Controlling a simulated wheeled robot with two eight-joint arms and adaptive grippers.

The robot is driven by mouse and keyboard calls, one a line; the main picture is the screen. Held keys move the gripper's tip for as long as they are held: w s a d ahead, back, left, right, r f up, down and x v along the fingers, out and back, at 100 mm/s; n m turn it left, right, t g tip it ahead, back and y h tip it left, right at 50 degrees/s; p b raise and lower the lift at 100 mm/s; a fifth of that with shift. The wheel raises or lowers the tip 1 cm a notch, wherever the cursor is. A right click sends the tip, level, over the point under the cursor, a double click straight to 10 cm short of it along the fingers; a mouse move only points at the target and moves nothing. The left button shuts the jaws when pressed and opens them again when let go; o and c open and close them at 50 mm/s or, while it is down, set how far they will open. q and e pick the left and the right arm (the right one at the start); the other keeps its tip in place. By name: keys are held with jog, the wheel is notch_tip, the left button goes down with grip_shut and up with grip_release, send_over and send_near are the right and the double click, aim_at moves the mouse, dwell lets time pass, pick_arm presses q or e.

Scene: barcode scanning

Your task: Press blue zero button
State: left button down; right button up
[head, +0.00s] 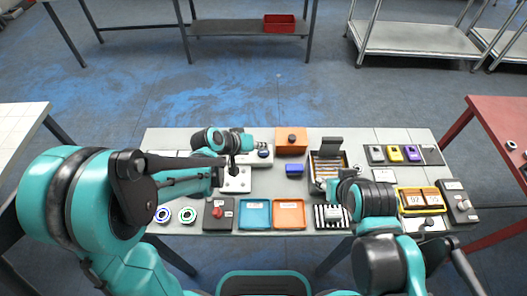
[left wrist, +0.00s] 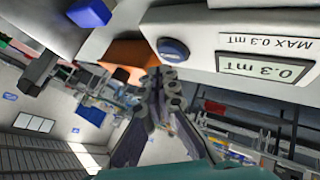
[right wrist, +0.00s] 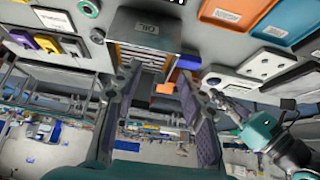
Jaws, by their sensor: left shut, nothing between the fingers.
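The blue round button (head: 263,153) sits on a white meter box (head: 251,160) at the back middle of the table. My left gripper (head: 262,146) is shut and empty, close to the button. In the left wrist view its fingertips (left wrist: 172,82) show just below the button; I cannot tell whether they touch it.
A blue block (head: 295,170) and an orange box (head: 291,141) stand right of the meter. A blue tray (head: 255,214) and an orange tray (head: 289,214) lie at the front. A red-button box (head: 218,214) is nearby.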

aim_at(261, 153)
pick_arm(q)
jog(key=shift+f, duration=0.1)
dwell(0.5)
jog(key=shift+f+b, duration=0.35)
jog(key=shift+b, duration=0.1)
jog(key=shift+f+b, duration=0.45)
dwell(0.4)
jog(key=shift+r, duration=0.1)
jog(key=shift+r+p, duration=0.7)
jog(key=shift+r, duration=0.1)
notch_tip(261, 153, up, 5)
jog(key=p, duration=0.4)
jog(key=shift+r, duration=0.1)
